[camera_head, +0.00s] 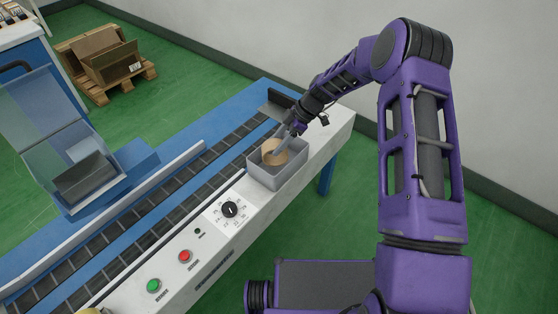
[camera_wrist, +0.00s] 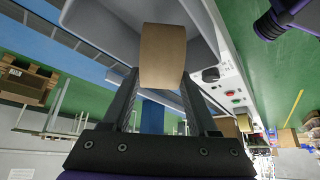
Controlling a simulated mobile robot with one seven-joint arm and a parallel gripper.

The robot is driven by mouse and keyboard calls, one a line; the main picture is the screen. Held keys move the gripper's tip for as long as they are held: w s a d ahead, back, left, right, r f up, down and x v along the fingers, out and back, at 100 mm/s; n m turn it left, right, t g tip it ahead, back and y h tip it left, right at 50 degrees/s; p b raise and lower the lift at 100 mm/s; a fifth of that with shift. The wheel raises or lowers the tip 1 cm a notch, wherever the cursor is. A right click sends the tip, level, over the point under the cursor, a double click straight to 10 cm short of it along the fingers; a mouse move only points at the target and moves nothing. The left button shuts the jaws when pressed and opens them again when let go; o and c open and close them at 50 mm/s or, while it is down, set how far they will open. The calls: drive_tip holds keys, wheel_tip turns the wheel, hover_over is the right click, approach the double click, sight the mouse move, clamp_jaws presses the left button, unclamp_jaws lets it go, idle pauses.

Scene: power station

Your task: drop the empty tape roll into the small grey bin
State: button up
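The empty tape roll (camera_head: 274,152), a tan cardboard ring, shows at the small grey bin (camera_head: 267,178) on the conveyor's side panel. In the wrist view the roll (camera_wrist: 163,55) sits between the tips of my gripper (camera_wrist: 161,76), with a finger against each side. The gripper looks shut on it. In the head view my gripper (camera_head: 283,139) reaches down over the bin from the upper right. The roll is within the bin's outline; whether it touches the bin floor I cannot tell. The bin's grey wall (camera_wrist: 88,22) is behind the roll in the wrist view.
The panel beside the bin carries a black dial (camera_head: 230,209), a red button (camera_head: 185,256) and a green button (camera_head: 154,285). The roller conveyor (camera_head: 150,220) runs along the bin's left. A cardboard box (camera_head: 110,64) stands on a pallet at the far left.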

drive_tip(key=o, duration=0.5)
drive_tip(key=shift+c, duration=0.2)
drive_tip(key=shift+r, duration=0.1)
drive_tip(key=p+v, duration=0.1)
drive_tip(key=v, duration=1.6)
drive_tip(key=shift+r, duration=0.1)
